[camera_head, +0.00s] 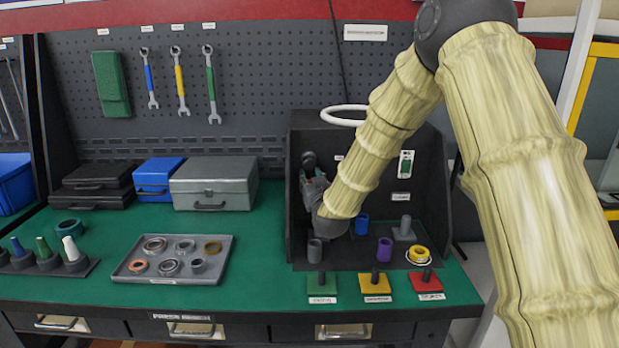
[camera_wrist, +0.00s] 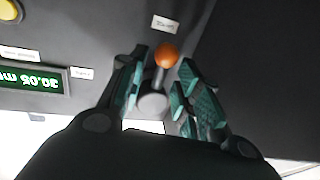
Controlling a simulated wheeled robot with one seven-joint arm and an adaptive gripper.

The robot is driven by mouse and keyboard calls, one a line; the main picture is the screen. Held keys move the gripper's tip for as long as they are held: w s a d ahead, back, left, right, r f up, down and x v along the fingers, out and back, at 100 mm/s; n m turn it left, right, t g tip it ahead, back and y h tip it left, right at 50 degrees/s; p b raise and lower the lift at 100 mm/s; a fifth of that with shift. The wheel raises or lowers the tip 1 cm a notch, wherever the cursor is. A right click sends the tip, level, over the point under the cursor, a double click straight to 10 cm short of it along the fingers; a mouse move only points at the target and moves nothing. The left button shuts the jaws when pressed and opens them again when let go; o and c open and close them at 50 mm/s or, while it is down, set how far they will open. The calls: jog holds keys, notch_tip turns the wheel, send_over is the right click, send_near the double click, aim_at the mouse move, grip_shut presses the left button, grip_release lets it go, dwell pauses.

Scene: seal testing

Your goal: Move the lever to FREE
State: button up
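The lever (camera_wrist: 160,76) has an orange ball knob on a short grey stem from a round base. It shows in the wrist view on the dark panel, with its knob pointing toward a small white label (camera_wrist: 165,24) whose text I cannot read. My gripper (camera_wrist: 160,84) is open, with one teal-padded finger on each side of the lever and visible gaps around the stem. In the head view my gripper (camera_head: 311,182) is inside the left part of the dark test booth (camera_head: 376,143); the lever cannot be clearly told apart there.
A green digital display (camera_wrist: 30,78) and another label (camera_wrist: 82,73) are left of the lever in the wrist view. Several cylinders, including a purple one (camera_head: 384,250), stand on the booth floor. A grey parts tray (camera_head: 216,272) and a grey case (camera_head: 214,184) lie left on the green bench.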

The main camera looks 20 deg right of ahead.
jog(key=shift+w, duration=0.75)
